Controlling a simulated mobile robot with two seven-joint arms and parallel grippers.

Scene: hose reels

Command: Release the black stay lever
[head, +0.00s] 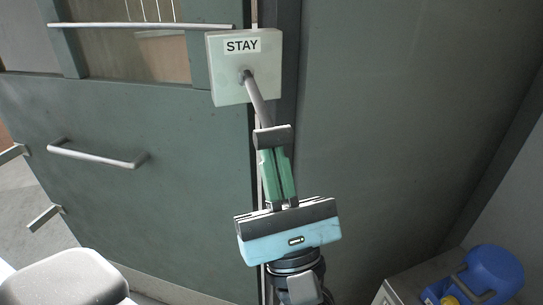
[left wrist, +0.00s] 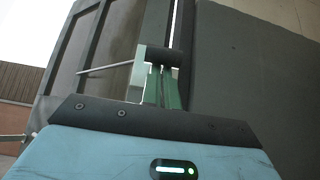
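A pale box labelled STAY (head: 243,68) is fixed near the edge of a dark green door. The stay lever (head: 257,100) has a grey shaft sloping down and right from the box to a black crossbar grip (head: 272,136). The grip also shows in the left wrist view (left wrist: 164,55). My left gripper (head: 273,149), light blue with green fingers, points up from below. Its fingers are close together with only a thin dark line between them. Their tips are at the grip, partly hidden by it; I cannot tell whether they touch. My right gripper is not in view.
The green door (head: 150,200) on the left has a bar handle (head: 97,157) and a long rail (head: 140,25). A plain green panel (head: 400,120) is on the right. A blue object (head: 492,272) sits on a grey box at the lower right.

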